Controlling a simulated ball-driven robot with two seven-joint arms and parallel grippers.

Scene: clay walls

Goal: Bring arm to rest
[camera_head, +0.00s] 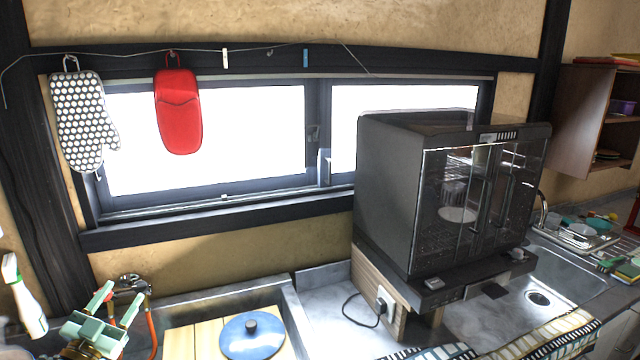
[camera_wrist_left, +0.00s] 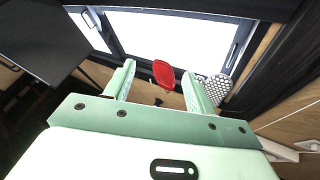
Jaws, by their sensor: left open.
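My left gripper (camera_head: 116,305) is pale green and shows at the lower left of the head view, in front of the faucet by the left sink. Its two fingers are apart with nothing between them. In the left wrist view the same gripper (camera_wrist_left: 160,88) points toward the window, its fingers spread. The red mitt (camera_wrist_left: 163,74) appears beyond the gap between them, well behind the fingertips. My right gripper is in neither view.
A blue round lid (camera_head: 252,336) lies on a wooden board (camera_head: 180,342) at the sink. A dark glass-door cabinet (camera_head: 450,195) stands right of centre on the counter. A spray bottle (camera_head: 24,300) is left of the gripper. A patterned mitt (camera_head: 84,120) hangs above.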

